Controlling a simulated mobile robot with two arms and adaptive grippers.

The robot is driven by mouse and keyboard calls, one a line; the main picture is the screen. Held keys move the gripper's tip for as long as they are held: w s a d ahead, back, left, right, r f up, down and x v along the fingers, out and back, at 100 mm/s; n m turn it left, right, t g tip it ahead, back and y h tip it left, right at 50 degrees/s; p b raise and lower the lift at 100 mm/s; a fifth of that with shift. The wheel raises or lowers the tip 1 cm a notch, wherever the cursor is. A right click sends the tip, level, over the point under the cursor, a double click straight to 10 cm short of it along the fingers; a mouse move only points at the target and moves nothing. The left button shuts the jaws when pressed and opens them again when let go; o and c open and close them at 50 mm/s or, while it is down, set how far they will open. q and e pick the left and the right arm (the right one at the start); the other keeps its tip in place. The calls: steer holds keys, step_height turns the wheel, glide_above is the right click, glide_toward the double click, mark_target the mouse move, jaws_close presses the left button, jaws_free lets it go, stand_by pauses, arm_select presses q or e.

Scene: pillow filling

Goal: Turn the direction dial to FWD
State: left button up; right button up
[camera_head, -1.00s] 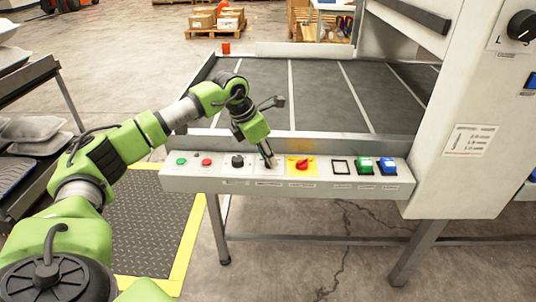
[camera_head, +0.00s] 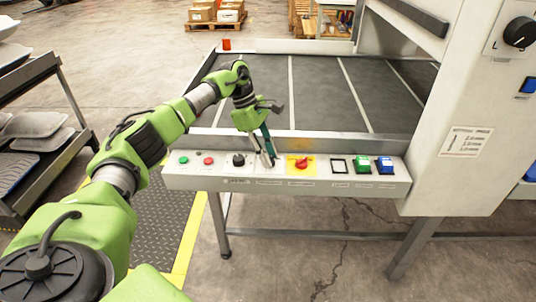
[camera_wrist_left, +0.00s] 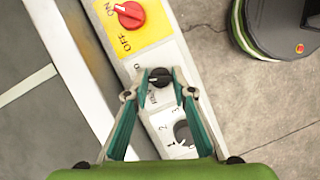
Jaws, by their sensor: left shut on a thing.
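The direction dial (camera_wrist_left: 160,77) is a small black knob on the white control panel, between the numbered dial and the red switch. In the left wrist view my left gripper (camera_wrist_left: 160,92) has its teal fingers on both sides of this knob and is shut on it. In the head view the left gripper (camera_head: 268,160) points down onto the panel (camera_head: 330,186) and hides most of the knob. The lettering around the knob is partly covered, and I cannot read which position it points to. My right gripper is not in view.
A red switch on a yellow plate (camera_head: 301,164) sits right of the gripper, a black numbered dial (camera_head: 238,160) left of it. Green (camera_head: 183,160) and red (camera_head: 208,161) buttons are farther left. The conveyor (camera_head: 320,90) behind is empty.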

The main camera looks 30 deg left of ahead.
arm_select(q)
steer(key=shift+w+m+g+b, duration=0.15)
steer(key=shift+m+g+b, duration=0.25)
steer(key=shift+m, duration=0.8)
steer(key=shift+m+g, duration=0.3)
steer(key=shift+m, duration=0.5)
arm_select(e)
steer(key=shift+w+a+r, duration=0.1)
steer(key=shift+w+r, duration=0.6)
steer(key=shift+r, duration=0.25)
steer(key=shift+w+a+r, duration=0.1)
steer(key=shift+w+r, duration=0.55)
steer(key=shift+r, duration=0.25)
arm_select(q)
steer(key=o, duration=1.1)
steer(key=v, duration=0.7)
steer(key=shift+r, duration=0.3)
